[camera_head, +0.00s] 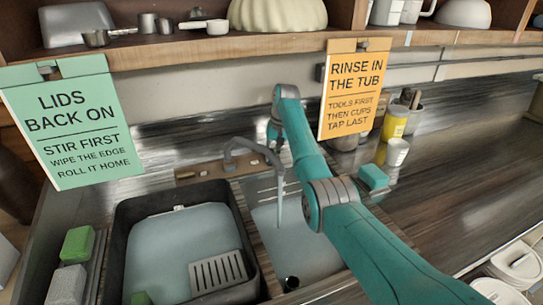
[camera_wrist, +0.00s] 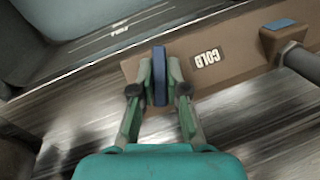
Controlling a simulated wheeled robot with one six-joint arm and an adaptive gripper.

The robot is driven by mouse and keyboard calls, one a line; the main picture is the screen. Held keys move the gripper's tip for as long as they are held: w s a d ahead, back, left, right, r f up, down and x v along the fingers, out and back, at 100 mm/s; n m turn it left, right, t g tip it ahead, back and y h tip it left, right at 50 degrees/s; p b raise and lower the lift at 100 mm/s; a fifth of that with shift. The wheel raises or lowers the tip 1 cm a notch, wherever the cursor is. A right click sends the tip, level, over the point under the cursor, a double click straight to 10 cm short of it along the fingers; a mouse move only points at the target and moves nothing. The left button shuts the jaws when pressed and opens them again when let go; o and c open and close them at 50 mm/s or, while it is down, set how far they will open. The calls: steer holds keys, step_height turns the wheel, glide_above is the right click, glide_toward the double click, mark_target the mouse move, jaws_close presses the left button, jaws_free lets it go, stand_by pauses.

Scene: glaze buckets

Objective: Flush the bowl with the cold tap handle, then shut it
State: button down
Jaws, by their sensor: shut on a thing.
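In the wrist view, my gripper (camera_wrist: 159,88) is shut on an upright blue tap handle (camera_wrist: 159,66), one finger on each side. The handle stands on a brown tap plate (camera_wrist: 240,70), just left of its COLD label (camera_wrist: 211,57). In the head view, my arm reaches over the counter to the tap, and its links partly hide the gripper and the handle. The grey tap spout (camera_head: 240,143) arches over the right sink bowl (camera_head: 318,258). A grey vertical streak hangs below its end; I cannot tell for sure whether it is running water. A dark drain (camera_head: 290,283) shows in the bowl.
A black tub (camera_head: 122,225) of bluish liquid with a slotted grey plate (camera_head: 217,271) stands left of the bowl. Green and grey blocks lie further left. A teal sponge (camera_head: 373,176), a white cup (camera_head: 397,151) and a yellow container (camera_head: 395,122) stand right. Two signs hang from the shelf.

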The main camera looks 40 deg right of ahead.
steer(key=shift+d+m+t+y, duration=0.1)
steer(key=shift+m+t+y, duration=0.25)
steer(key=shift+m, duration=0.45)
steer(key=c, duration=1.2)
jaws_free()
steer(key=shift+r, duration=0.1)
step_height(320, 180, up, 10)
steer(key=shift+f, duration=0.1)
